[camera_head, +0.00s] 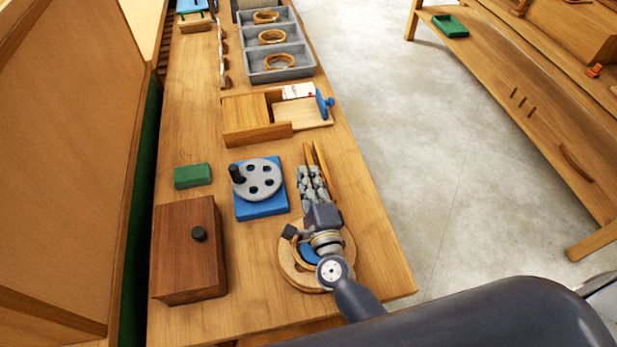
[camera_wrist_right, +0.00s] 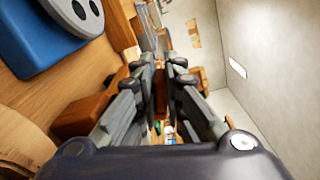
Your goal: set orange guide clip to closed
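A small orange piece (camera_head: 594,71) lies on the bench at the far right in the head view. It may be the orange guide clip, but it is too small to tell its shape or whether it is closed. My right gripper (camera_head: 313,158) is over the right side of the near workbench, far from that piece. Two narrow orange-brown strips show at its finger ends. In the wrist view the right fingers (camera_wrist_right: 164,68) stand a little apart with a clear gap and nothing visibly held. My left gripper is not in view.
The workbench (camera_head: 185,120) holds a blue base with a grey crank disc (camera_head: 262,180), a brown box (camera_head: 185,252), a green block (camera_head: 192,176), a sliding-lid box (camera_head: 255,133) and a grey tray of rings (camera_head: 297,74). Round wooden discs (camera_head: 292,270) lie under my right wrist. Open floor (camera_head: 440,170) separates the benches.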

